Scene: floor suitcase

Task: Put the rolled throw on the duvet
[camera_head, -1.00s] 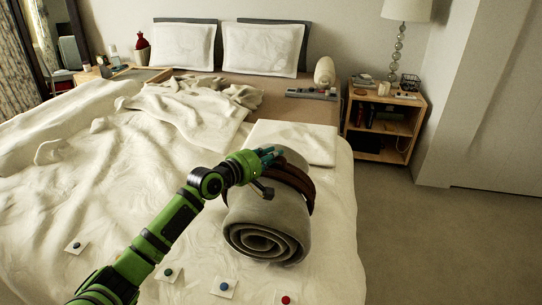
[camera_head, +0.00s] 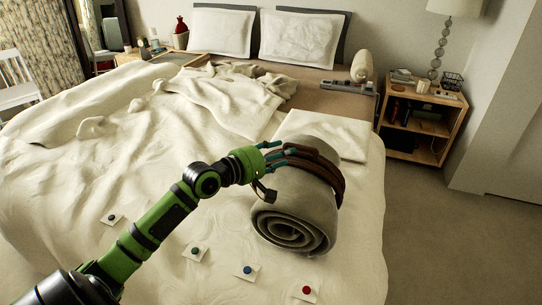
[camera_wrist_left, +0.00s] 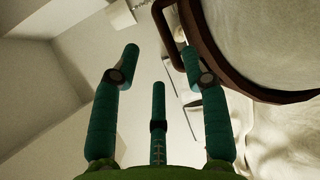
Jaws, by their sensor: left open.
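The rolled throw (camera_head: 292,205) is a thick grey roll with brown straps (camera_head: 322,165) around it. It lies on the white duvet (camera_head: 150,160) near the foot of the bed, its spiral end facing me. My left gripper (camera_head: 273,160) is beside the roll's upper left side, next to the straps. In the left wrist view my left gripper (camera_wrist_left: 160,75) has its teal fingers spread, with nothing between them. The roll (camera_wrist_left: 265,40) and a brown strap handle (camera_wrist_left: 205,55) show at the upper right there. My right gripper is not in view.
Several small cards with coloured buttons lie along the duvet's near part, including a blue one (camera_head: 247,271) and a red one (camera_head: 305,292). A folded white cloth (camera_head: 325,133) lies behind the roll. A wooden nightstand (camera_head: 420,130) stands at the right, with clear floor before it.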

